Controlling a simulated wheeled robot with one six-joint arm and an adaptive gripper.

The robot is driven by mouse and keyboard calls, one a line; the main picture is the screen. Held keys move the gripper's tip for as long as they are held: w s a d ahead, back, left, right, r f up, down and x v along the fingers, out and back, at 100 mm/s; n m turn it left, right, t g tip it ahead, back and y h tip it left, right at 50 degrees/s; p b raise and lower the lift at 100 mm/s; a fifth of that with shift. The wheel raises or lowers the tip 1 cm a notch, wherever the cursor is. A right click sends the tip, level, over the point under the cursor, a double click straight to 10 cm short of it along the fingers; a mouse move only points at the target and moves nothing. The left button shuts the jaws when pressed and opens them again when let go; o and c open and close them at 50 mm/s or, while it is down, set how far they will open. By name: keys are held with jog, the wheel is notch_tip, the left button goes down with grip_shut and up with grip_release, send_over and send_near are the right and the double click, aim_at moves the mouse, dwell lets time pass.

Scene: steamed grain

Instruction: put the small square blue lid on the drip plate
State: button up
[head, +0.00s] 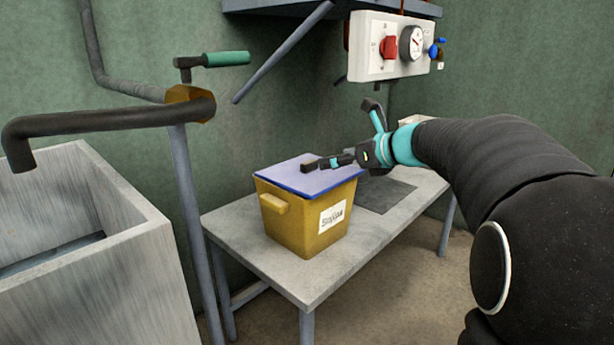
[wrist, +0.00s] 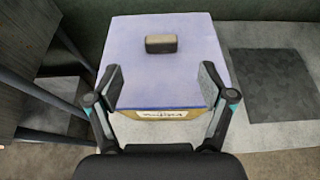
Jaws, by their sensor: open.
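The square blue lid (head: 300,178) lies on top of a yellow bin (head: 285,228) on the table. It also shows in the wrist view (wrist: 150,85), with a dark block-shaped knob (wrist: 161,44) near its far part. My gripper (head: 338,136) is open and empty at the lid's right side in the head view. In the wrist view its fingers (wrist: 160,74) are spread over the lid, short of the knob. Whether they touch the lid is unclear. The drip plate (head: 387,195) looks like the dark grey square on the table right of the bin; it also shows in the wrist view (wrist: 268,83).
The grey table (head: 240,230) has bare room around the bin. A grey sink (head: 110,260) stands at the left, with a dark spout (head: 100,120) above it. A control box (head: 388,45) hangs on the wall above the table.

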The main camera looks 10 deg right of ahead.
aim_at(312, 162)
jog(key=x, duration=1)
jog(key=shift+d+b, duration=0.15)
jog(key=shift+b, duration=0.2)
grip_shut()
